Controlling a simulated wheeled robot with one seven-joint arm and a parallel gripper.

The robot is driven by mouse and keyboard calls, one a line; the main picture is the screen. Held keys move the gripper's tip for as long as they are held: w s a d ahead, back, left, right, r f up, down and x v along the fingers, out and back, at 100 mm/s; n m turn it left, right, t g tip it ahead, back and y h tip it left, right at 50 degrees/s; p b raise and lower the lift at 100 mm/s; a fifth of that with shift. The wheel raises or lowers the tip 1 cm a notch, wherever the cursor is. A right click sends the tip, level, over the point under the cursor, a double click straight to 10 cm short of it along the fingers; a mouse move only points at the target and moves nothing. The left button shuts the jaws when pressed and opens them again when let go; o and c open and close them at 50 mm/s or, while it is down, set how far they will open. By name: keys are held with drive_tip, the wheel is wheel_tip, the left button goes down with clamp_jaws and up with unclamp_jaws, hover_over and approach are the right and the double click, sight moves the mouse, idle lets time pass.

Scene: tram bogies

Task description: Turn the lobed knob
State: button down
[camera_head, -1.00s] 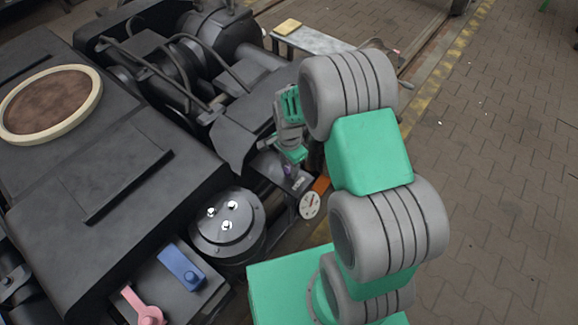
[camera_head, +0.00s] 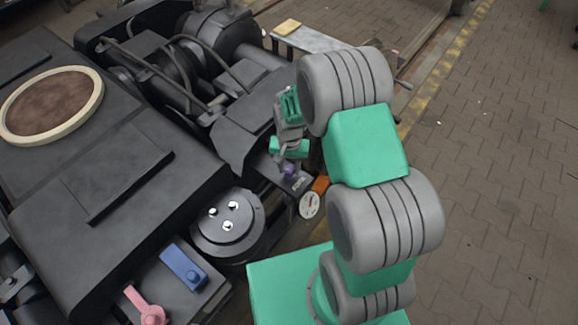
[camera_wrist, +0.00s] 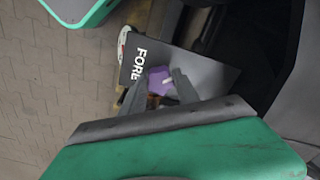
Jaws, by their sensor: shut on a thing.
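The lobed knob (camera_wrist: 158,88) is purple with a small pale mark. It sits on a dark plate (camera_wrist: 205,75) lettered "FORE" in white. In the head view the knob (camera_head: 290,170) shows small, just below my gripper (camera_head: 289,162). In the wrist view the two grey fingers of my gripper (camera_wrist: 159,80) stand on either side of the knob, shut on it. The fingers and gripper body hide part of the knob's rim.
A round white gauge (camera_head: 310,205) and an orange block (camera_head: 321,184) are beside the plate. A round cover with bright bolts (camera_head: 228,222), a blue lever (camera_head: 182,266) and a pink lever (camera_head: 150,312) lie nearer. Paved floor (camera_head: 500,170) is clear at the right.

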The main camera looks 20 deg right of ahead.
drive_tip(key=n, duration=0.4)
drive_tip(key=shift+n, duration=0.4)
drive_tip(key=n, duration=0.3)
drive_tip(key=shift+n+p, duration=0.3)
drive_tip(key=shift+p, duration=0.1)
drive_tip(key=n, duration=1.3)
drive_tip(key=shift+w+d+n+p, duration=0.1)
drive_tip(key=shift+n+p, duration=0.2)
drive_tip(key=n, duration=0.4)
drive_tip(key=shift+n, duration=0.4)
